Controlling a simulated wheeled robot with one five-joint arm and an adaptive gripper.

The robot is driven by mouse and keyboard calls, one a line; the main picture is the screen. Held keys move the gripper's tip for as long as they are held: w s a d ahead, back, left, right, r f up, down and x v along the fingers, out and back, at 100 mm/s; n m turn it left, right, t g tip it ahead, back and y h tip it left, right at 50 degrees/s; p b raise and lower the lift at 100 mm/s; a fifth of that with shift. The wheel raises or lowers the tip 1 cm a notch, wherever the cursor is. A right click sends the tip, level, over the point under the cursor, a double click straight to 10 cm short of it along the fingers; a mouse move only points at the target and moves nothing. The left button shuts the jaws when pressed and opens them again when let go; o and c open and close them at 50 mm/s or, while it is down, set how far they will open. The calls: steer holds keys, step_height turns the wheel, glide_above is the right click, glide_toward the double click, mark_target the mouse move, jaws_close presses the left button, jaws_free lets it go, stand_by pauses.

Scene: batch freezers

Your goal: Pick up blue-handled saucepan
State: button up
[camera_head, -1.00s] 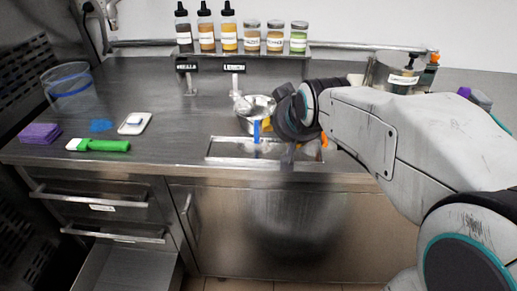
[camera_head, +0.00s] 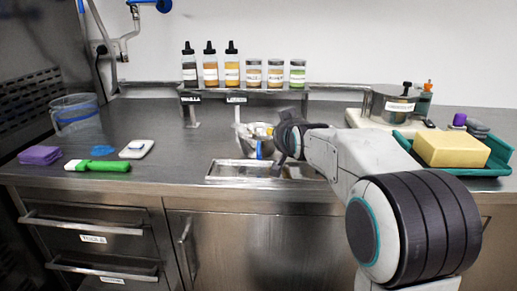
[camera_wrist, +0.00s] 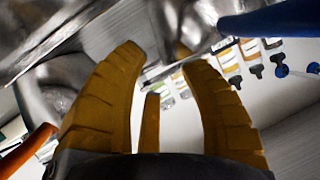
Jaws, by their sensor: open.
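The blue-handled saucepan (camera_head: 248,139) is a shiny metal pan at the back edge of the recessed sink in the head view, with its blue handle pointing towards me. My gripper (camera_head: 280,160) is just right of it and partly covers it. In the wrist view my yellow gripper fingers (camera_wrist: 158,60) are spread with nothing between them. A blue handle (camera_wrist: 268,22) crosses the upper right beyond the right finger, joined to shiny metal (camera_wrist: 187,22) at the top. Contact between fingers and pan cannot be told.
Another metal vessel with an orange handle (camera_wrist: 28,152) shows at the wrist view's left. Bottles and jars (camera_head: 231,65) stand on a rear shelf. A green-handled brush (camera_head: 98,165), purple sponge (camera_head: 40,155) and clear tub (camera_head: 75,115) are left. A teal tray (camera_head: 499,150) holds a yellow block.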

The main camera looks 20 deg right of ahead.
steer(key=b+x, duration=0.1)
steer(key=x, duration=0.2)
steer(key=shift+s+f+b, duration=0.15)
steer(key=shift+b, duration=0.25)
steer(key=shift+b+x, duration=0.4)
steer(key=shift+x, duration=0.65)
steer(key=shift+r, duration=0.25)
jaws_close()
